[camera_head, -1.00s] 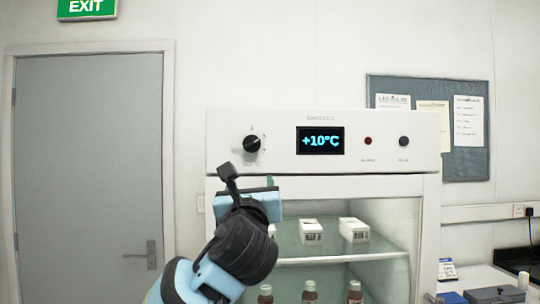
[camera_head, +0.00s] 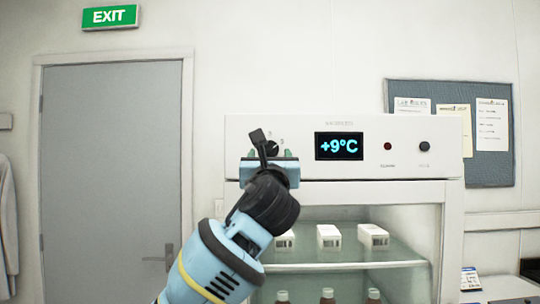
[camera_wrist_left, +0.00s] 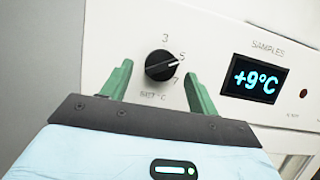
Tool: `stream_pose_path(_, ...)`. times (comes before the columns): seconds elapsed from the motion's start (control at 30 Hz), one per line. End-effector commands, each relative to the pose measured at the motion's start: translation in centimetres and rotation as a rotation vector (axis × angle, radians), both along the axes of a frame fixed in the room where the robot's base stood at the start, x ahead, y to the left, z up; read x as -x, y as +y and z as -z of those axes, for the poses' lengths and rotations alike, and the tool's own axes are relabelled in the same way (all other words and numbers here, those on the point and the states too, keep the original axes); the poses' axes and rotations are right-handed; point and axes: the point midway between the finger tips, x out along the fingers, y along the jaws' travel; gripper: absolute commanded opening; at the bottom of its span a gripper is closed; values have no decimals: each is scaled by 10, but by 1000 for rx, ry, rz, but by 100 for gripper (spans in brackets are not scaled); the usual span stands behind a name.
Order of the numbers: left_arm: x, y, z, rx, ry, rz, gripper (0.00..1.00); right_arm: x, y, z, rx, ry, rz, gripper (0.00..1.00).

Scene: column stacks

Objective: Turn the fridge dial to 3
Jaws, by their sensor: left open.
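The fridge dial (camera_wrist_left: 160,58) is a round black knob on the white front panel, with 3, 5 and 7 printed around its right side. Its white pointer mark appears to point right, near the 5. In the head view the dial (camera_head: 272,147) is partly hidden behind my left gripper (camera_head: 271,156). My left gripper is open. In the left wrist view its green fingers (camera_wrist_left: 158,72) stand on either side of the dial with gaps. The fridge (camera_head: 440,160) has a display (camera_head: 339,146) reading +9°C.
A red light (camera_head: 388,146) and a black button (camera_head: 424,147) sit right of the display. White boxes (camera_head: 329,237) and brown bottles (camera_head: 328,297) stand on the fridge shelves. A grey door (camera_head: 110,170) is at left and a notice board (camera_head: 499,172) at right.

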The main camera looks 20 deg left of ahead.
Motion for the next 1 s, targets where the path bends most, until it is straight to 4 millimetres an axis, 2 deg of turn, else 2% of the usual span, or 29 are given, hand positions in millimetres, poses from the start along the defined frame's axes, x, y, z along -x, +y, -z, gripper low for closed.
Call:
stream_pose_path(0.2,-10,3,-5,1,-1,2,60,0,0,-1,0,-1,0,0)
stream_pose_path(0.5,-12,3,-6,0,-1,1,60,0,0,-1,0,-1,0,0)
stream_pose_path(0.83,-11,3,-5,0,-1,1,18,0,0,-1,0,-2,0,0)
stream_pose_path(1.0,-12,3,-5,6,-3,2,16,0,0,-1,-1,-2,-1,0)
